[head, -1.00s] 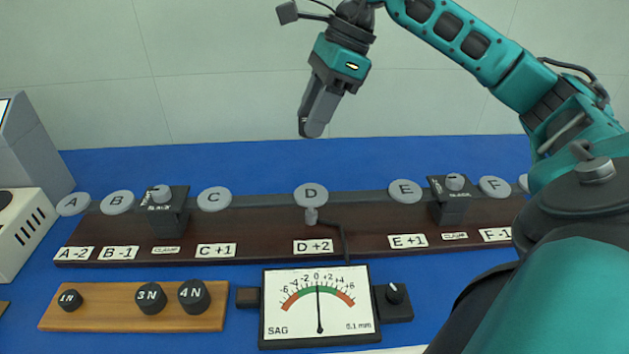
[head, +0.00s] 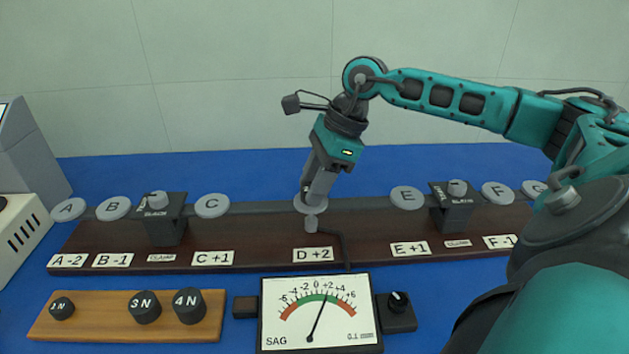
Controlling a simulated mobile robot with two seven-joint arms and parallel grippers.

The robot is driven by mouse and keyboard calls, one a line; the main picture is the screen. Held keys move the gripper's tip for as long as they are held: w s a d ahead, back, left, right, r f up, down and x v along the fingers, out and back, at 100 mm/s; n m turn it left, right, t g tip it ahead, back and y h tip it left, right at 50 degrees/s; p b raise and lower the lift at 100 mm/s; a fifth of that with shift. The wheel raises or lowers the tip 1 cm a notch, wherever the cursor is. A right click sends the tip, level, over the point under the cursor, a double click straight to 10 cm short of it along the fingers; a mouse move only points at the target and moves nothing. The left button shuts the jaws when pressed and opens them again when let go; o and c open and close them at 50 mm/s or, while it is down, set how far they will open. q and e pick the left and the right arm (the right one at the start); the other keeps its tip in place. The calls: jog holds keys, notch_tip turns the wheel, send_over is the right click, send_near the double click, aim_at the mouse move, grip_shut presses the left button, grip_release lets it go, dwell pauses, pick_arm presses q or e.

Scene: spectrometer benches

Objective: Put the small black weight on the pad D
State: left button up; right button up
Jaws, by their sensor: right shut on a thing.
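My right gripper (head: 311,200) points down at pad D (head: 298,205), with its fingertips at the pad's top. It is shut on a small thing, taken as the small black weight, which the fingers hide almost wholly. Pad D is a grey disc on the dark beam, above the label D+2; its letter is covered by the gripper. I cannot tell whether the held thing touches the pad. My left gripper is not in view.
A wooden block (head: 95,331) carries black weights 1N (head: 62,308), 3N (head: 145,307) and 4N (head: 189,306). The SAG dial (head: 319,312) reads about +2. Clamps (head: 165,218) (head: 453,207) stand up from the beam, near pads C (head: 212,206) and E (head: 407,198).

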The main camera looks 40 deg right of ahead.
jog(key=shift+f, duration=0.2)
jog(key=o, duration=1.2)
jog(key=shift+r, duration=0.1)
jog(key=shift+r, duration=0.15)
jog(key=v, duration=1.2)
jog(key=shift+p, duration=0.35)
jog(key=shift+a, duration=0.1)
